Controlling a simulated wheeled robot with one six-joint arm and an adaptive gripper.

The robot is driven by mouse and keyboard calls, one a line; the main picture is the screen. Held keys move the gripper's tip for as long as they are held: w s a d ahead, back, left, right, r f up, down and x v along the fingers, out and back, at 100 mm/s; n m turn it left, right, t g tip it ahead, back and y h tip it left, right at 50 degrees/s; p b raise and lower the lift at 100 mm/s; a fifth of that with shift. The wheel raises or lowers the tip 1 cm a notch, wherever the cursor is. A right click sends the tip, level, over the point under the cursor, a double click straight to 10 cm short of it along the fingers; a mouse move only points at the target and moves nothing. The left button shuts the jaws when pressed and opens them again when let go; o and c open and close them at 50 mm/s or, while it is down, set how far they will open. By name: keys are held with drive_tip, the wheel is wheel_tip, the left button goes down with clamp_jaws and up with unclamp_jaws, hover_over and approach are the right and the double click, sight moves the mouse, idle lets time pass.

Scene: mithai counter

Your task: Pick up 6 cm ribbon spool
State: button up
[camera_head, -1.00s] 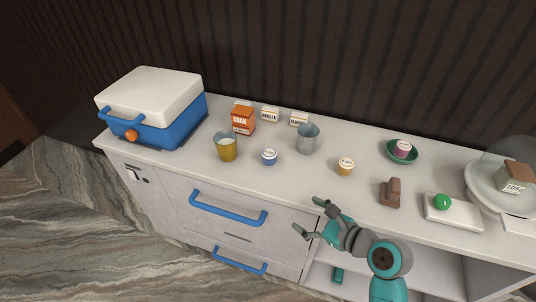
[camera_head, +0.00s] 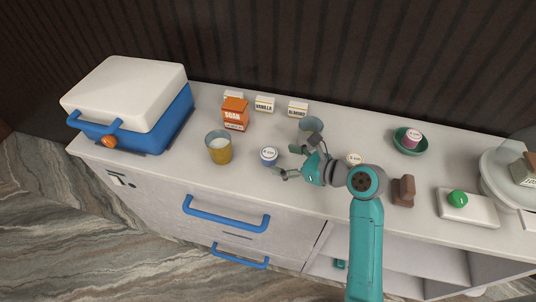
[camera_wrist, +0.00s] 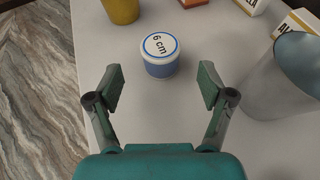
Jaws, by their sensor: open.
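The 6 cm ribbon spool (camera_head: 269,156) is a small blue roll with a white top, upright on the counter. In the wrist view the spool (camera_wrist: 161,56) shows "6 cm" on its top and lies ahead of my fingertips, centred between their lines. My gripper (camera_head: 283,161) is open, just to the right of the spool in the head view. In the wrist view my gripper (camera_wrist: 161,90) has both fingers wide apart with bare counter between them. The fingers do not touch the spool.
A grey metal cup (camera_wrist: 292,78) stands close to my right finger in the wrist view. An orange carton (camera_head: 235,114) and small flavour boxes (camera_head: 264,104) stand behind. The counter's front edge is near.

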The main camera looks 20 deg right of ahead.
sight(276, 158)
drive_tip(key=shift+f+x, duration=0.15)
drive_tip(key=shift+x, duration=1.45)
drive_tip(key=shift+f+x, duration=0.1)
drive_tip(key=shift+x, duration=1.45)
drive_tip(key=shift+s+d, duration=0.1)
drive_tip(key=c, duration=1.3)
